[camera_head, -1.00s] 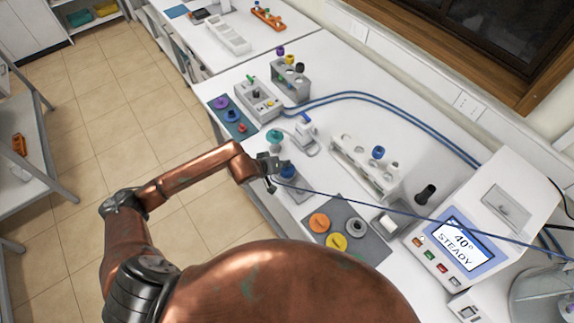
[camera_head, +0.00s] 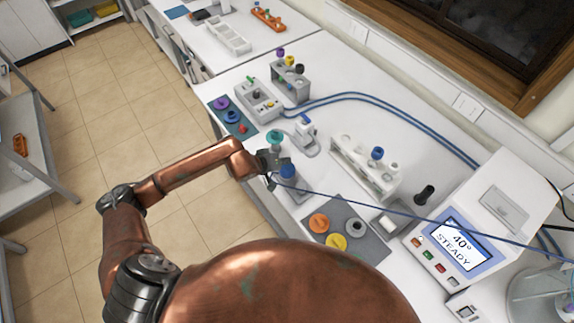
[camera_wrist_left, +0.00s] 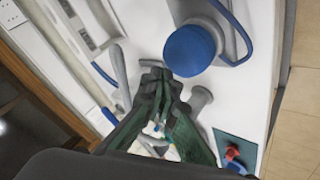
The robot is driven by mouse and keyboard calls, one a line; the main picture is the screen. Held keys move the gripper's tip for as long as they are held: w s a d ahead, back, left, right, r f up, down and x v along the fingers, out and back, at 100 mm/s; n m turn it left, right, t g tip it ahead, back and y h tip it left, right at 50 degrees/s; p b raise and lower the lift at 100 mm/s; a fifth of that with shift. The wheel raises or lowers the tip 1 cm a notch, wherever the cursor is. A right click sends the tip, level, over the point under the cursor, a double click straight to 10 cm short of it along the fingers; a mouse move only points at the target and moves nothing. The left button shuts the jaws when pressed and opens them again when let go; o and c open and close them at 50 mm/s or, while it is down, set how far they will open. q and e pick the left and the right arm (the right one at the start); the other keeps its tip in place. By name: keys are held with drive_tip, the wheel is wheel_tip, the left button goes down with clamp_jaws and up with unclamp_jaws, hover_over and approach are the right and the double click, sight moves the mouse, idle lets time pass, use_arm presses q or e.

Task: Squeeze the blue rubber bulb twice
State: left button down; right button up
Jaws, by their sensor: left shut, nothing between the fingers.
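The blue rubber bulb (camera_head: 287,171) sits on a pale stand near the front edge of the white bench. It shows large in the left wrist view (camera_wrist_left: 190,50), with a blue tube beside it. My left gripper (camera_head: 272,162) is just left of the bulb in the head view. In the left wrist view its dark fingertips (camera_wrist_left: 155,74) are together, with nothing between them, beside the bulb and apparently clear of it. The gripper partly hides the bulb's surroundings in the head view. My right gripper is not in view.
A teal-topped item (camera_head: 275,137) stands close behind the left gripper. A grey mat (camera_head: 375,250) holds orange, yellow and grey discs. A white rack (camera_head: 362,170) and a heater with a display (camera_head: 463,243) stand to the right. A blue cord crosses the bench.

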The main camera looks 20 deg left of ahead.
sight(285, 166)
use_arm(q)
drive_tip(key=shift+r+p, duration=0.75)
drive_tip(key=shift+r, duration=1.8)
